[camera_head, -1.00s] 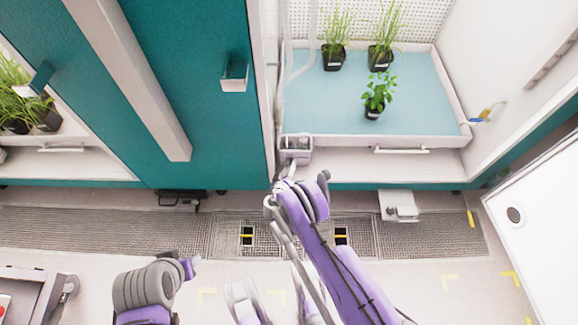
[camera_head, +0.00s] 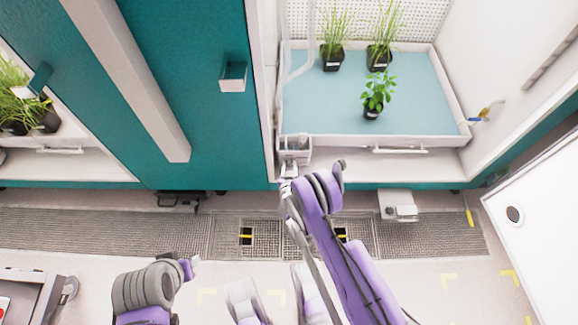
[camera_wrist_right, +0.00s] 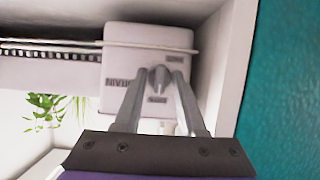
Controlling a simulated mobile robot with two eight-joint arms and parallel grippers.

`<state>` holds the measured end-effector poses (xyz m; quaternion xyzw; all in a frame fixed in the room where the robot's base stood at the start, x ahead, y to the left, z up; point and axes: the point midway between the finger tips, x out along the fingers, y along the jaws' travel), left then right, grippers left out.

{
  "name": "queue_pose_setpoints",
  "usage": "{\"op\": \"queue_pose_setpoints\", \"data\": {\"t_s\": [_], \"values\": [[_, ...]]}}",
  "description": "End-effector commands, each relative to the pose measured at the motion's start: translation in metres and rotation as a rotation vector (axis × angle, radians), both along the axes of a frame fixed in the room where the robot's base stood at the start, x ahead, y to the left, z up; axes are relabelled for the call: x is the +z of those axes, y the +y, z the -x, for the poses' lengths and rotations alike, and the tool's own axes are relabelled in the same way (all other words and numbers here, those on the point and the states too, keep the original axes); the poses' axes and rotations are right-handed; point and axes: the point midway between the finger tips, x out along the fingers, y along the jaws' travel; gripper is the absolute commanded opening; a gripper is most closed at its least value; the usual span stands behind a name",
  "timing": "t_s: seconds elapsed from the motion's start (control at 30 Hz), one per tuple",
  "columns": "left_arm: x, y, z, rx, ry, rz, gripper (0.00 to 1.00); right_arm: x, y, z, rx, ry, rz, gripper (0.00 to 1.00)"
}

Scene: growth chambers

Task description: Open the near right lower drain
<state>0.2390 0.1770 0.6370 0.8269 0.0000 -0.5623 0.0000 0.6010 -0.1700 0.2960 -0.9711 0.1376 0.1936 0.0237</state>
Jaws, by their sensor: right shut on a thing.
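The drain unit (camera_head: 296,148) is a small pale box at the front left corner of the right chamber's lower tray. In the right wrist view the drain box (camera_wrist_right: 122,70) is white, with dark lettering that appears turned around. My right gripper (camera_head: 288,172) is at the front of this box. In the wrist view its two fingers (camera_wrist_right: 158,85) close together on a small grey drain handle (camera_wrist_right: 158,76) on the box's face. The fingers hide part of the handle, so its exact angle is hard to tell.
The blue tray (camera_head: 315,115) holds several potted plants. A white tray handle (camera_head: 400,150) is to the right of the drain. The teal door (camera_head: 215,130) stands to the left. A grey pedal-like box (camera_head: 398,205) sits low at the right, and a white panel (camera_head: 540,220) stands far right.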

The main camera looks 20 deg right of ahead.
Motion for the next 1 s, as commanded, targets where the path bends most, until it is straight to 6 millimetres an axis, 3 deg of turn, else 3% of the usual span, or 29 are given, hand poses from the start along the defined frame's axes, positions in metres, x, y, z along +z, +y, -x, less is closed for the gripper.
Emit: {"op": "queue_pose_setpoints", "data": {"t_s": [0.53, 0.57, 1.0], "values": [[0.0000, 0.0000, 0.0000, 0.000, 0.000, 0.000, 0.42, 0.0000, -0.0003, -0.0001, 0.000, -0.007, -0.023, 0.00], [0.0000, 0.0000, 0.0000, 0.000, 0.000, 0.000, 0.42, 0.0000, -0.0003, -0.0002, 0.000, -0.007, -0.023, 0.45], [0.0001, 0.0000, 0.0000, 0.000, 0.000, 0.000, 0.42, 0.0023, -0.0016, -0.0012, 0.000, -0.006, -0.022, 0.46]]}}
